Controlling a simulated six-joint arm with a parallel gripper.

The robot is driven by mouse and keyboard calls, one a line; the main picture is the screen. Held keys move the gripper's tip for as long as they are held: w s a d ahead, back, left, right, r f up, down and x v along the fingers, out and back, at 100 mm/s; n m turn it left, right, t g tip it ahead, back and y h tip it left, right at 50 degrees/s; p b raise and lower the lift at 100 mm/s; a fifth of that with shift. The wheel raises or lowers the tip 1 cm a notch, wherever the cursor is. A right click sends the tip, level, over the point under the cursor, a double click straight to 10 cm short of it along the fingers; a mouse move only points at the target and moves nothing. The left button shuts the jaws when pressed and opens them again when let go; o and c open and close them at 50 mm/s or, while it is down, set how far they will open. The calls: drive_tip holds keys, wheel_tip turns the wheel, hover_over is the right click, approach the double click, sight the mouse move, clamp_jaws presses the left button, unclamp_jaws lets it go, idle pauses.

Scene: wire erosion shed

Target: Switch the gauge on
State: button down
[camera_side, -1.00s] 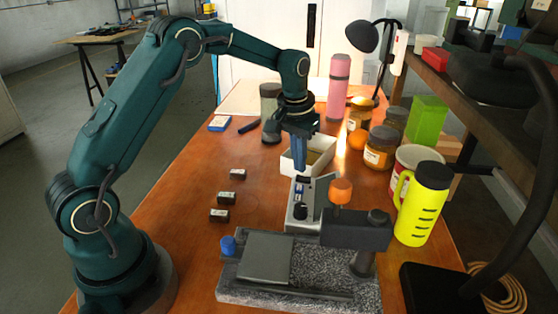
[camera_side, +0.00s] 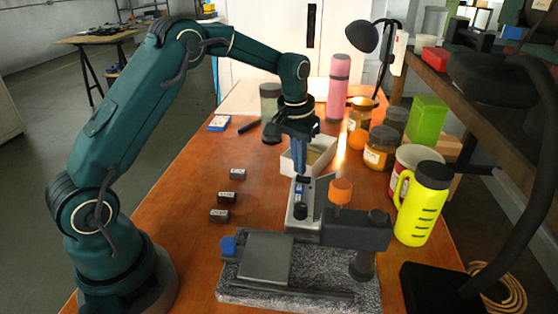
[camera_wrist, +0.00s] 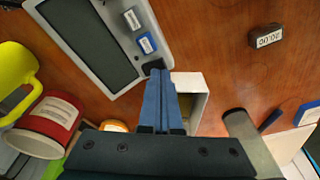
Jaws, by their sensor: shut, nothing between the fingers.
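The gauge (camera_side: 303,208) is a grey box on the wooden table, behind the granite stand. In the wrist view the gauge (camera_wrist: 72,8) shows a dark, blank screen (camera_wrist: 95,40), a pale grey button (camera_wrist: 131,19), a blue button (camera_wrist: 147,43) and a black switch-like part (camera_wrist: 153,66) at its end. My gripper (camera_side: 300,174) points down over the gauge's far end, its blue fingers shut and empty. In the wrist view the fingertips (camera_wrist: 159,73) overlap the edge of the black part. I cannot tell whether they touch it.
An open white box (camera_side: 322,157) stands just behind the gauge. The granite stand (camera_side: 300,292) with its dark arm and orange knob (camera_side: 341,190) is in front. Jars (camera_side: 381,150) and a yellow bottle (camera_side: 422,205) crowd the right. Small dark blocks (camera_side: 220,215) lie to the left.

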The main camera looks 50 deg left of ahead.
drive_tip(key=shift+f, duration=0.55)
drive_tip(key=shift+r, duration=3.55)
wheel_tip(320, 180, up, 3)
wheel_tip(320, 180, up, 5)
drive_tip(key=t, duration=0.2)
hover_over(299, 177)
drive_tip(key=s+d, duration=0.3)
drive_tip(key=s+d+r+m+t, duration=0.1)
drive_tip(key=s+d+r, duration=0.15)
drive_tip(key=s, duration=0.35)
drive_tip(key=s+d+f+m, duration=0.1)
drive_tip(key=s+f, duration=0.2)
drive_tip(key=s, duration=0.3)
drive_tip(key=s+d+f+m, duration=0.1)
drive_tip(key=s+f, duration=0.2)
drive_tip(key=s, duration=0.4)
drive_tip(key=shift+s+t, duration=0.25)
drive_tip(key=shift+t, duration=0.15)
